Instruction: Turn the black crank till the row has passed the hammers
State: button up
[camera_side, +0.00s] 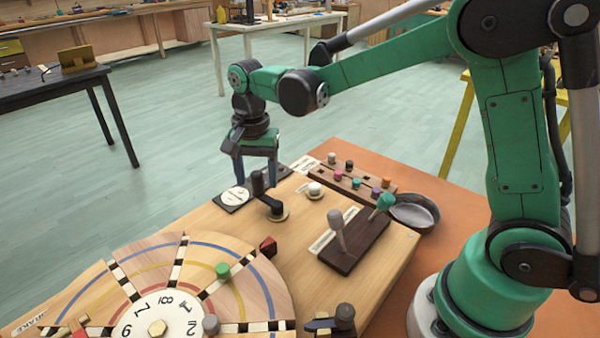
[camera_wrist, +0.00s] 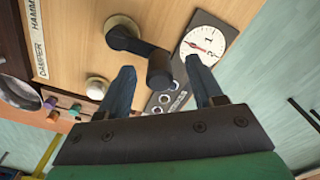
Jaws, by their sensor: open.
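The black crank (camera_side: 265,200) stands on the wooden board, its upright grip at the end of a short arm. In the wrist view the crank (camera_wrist: 159,70) runs from a pale round hub to that grip. My gripper (camera_side: 255,184) is open and points down, with the grip appearing between its fingertips; contact cannot be told. The wrist view shows the gripper (camera_wrist: 160,67) with a finger on each side of the grip. The wooden wheel (camera_side: 85,275) has checkered strips, a green peg (camera_side: 222,271) and a numbered white disc (camera_side: 160,316). I cannot make out which parts are the hammers.
Two levers, grey (camera_side: 335,218) and teal (camera_side: 385,201), rise from a dark block. A white knob (camera_side: 314,190), a peg rack (camera_side: 358,185) and a metal bowl (camera_side: 414,213) are nearby. A round dial (camera_side: 235,197) lies beside the crank. A red block (camera_side: 268,246) is at the wheel's edge.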

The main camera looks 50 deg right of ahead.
jog(key=shift+f, duration=0.65)
jog(key=shift+c, duration=0.3)
grip_shut()
